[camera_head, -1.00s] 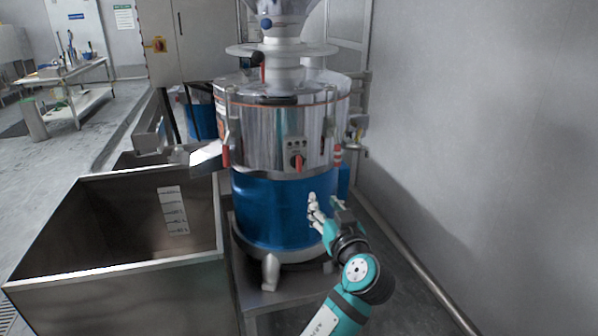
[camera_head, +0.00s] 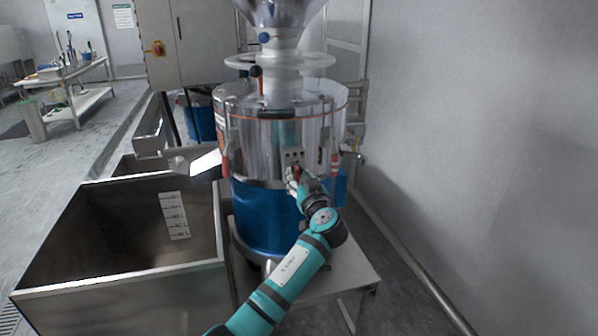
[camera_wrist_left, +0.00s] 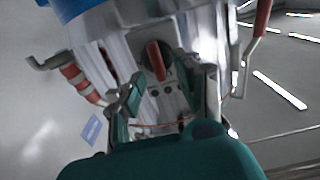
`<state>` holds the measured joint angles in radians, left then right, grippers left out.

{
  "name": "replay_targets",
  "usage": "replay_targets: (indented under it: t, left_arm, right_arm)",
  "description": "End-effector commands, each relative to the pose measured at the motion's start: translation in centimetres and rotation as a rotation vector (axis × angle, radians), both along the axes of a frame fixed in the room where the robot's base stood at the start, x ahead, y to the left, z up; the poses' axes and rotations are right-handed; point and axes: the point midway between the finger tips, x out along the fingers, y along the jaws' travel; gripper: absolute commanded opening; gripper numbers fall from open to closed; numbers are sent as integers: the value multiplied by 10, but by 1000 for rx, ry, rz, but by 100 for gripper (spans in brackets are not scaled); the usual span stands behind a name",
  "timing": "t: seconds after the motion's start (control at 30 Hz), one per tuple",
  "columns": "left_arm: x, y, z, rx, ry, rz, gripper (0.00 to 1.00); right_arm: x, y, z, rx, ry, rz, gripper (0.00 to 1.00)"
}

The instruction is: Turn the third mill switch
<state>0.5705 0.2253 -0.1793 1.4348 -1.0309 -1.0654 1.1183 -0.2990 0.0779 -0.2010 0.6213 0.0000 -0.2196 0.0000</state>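The mill (camera_head: 262,135) is a polished steel drum on a blue lower body. A small panel on its front carries a red switch handle (camera_head: 296,170), partly covered by my gripper. My left gripper (camera_head: 292,178) is at this switch in the head view. In the left wrist view, the red switch handle (camera_wrist_left: 157,61) stands out from the grey panel (camera_wrist_left: 172,92), which has several small dark buttons. The fingers of my left gripper (camera_wrist_left: 172,80) are apart, one on each side of the panel area. No clear contact with the handle shows. My right gripper is not in view.
A large open steel bin (camera_head: 120,285) stands left of the mill. Red-handled latches (camera_head: 335,163) sit on the drum's sides. A grey wall (camera_head: 480,150) with a low pipe (camera_head: 415,270) bounds the right. A worktable (camera_head: 75,75) stands far left.

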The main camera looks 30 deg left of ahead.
Motion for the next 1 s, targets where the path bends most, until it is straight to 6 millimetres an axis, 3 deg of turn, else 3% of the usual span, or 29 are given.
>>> replay_targets:
  t: [0.43, 0.7, 1.0]
  left_arm:
    - [8, 9, -1, -1, 0, -1, 35]
    - [8, 9, -1, -1, 1, -1, 0]
    - [8, 9, -1, 3, 5, -1, 0]
  right_arm:
    - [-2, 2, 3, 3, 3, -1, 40]
    - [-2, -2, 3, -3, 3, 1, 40]
    - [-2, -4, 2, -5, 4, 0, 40]
